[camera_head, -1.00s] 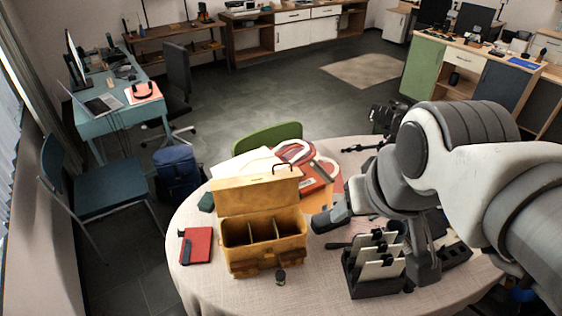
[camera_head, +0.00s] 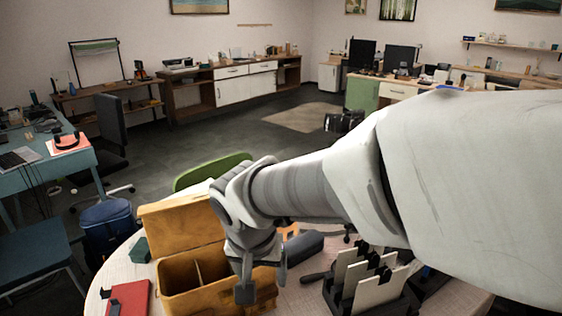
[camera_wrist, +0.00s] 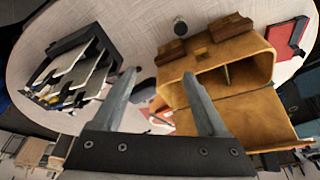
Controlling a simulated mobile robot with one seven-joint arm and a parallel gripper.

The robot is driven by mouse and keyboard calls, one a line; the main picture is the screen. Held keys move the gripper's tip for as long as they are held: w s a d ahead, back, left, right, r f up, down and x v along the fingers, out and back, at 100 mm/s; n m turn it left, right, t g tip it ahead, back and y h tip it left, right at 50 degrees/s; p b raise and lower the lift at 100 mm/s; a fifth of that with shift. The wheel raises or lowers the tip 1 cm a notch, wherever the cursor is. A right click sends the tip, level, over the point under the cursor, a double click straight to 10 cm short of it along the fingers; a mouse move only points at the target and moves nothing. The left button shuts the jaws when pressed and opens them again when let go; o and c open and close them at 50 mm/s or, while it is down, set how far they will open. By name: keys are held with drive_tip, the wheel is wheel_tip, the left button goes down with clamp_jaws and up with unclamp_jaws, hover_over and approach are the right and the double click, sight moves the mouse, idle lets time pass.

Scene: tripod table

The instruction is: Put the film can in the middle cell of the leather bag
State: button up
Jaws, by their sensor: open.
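The tan leather bag (camera_head: 195,300) stands open on the table, lid tipped back, with upright dividers between its cells. It also shows in the wrist view (camera_wrist: 250,50), where the cells are partly visible. The film can (camera_wrist: 180,25) is a small dark round thing on the cloth beside the bag's buckled front in the wrist view. I cannot see it in the head view now. My gripper (camera_wrist: 159,78) is open and empty, its fingers apart. In the head view, my gripper (camera_head: 245,291) covers the right part of the bag; the can is beyond its fingertips in the wrist view.
A black rack with white plates (camera_head: 365,280) stands right of the bag. A red notebook (camera_head: 130,298) lies left of it, and a small green box (camera_head: 140,250) lies behind that. Bare cloth (camera_wrist: 140,25) lies between rack and bag.

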drive_tip(key=w+a+f+b, duration=0.1)
drive_tip(key=f+b, duration=0.1)
drive_tip(key=f, duration=0.4)
drive_tip(key=w+a+f+b, duration=0.1)
drive_tip(key=a+f+b, duration=0.1)
drive_tip(key=f, duration=0.5)
drive_tip(key=w+a+f+b, duration=0.1)
drive_tip(key=a+f+b, duration=0.1)
drive_tip(key=f, duration=0.4)
drive_tip(key=shift+f, duration=0.2)
drive_tip(key=b+x, duration=0.1)
drive_tip(key=x, duration=0.1)
drive_tip(key=b+x, duration=0.1)
drive_tip(key=x, duration=0.2)
drive_tip(key=shift+s+f, duration=0.2)
drive_tip(key=shift+r, duration=0.1)
clamp_jaws()
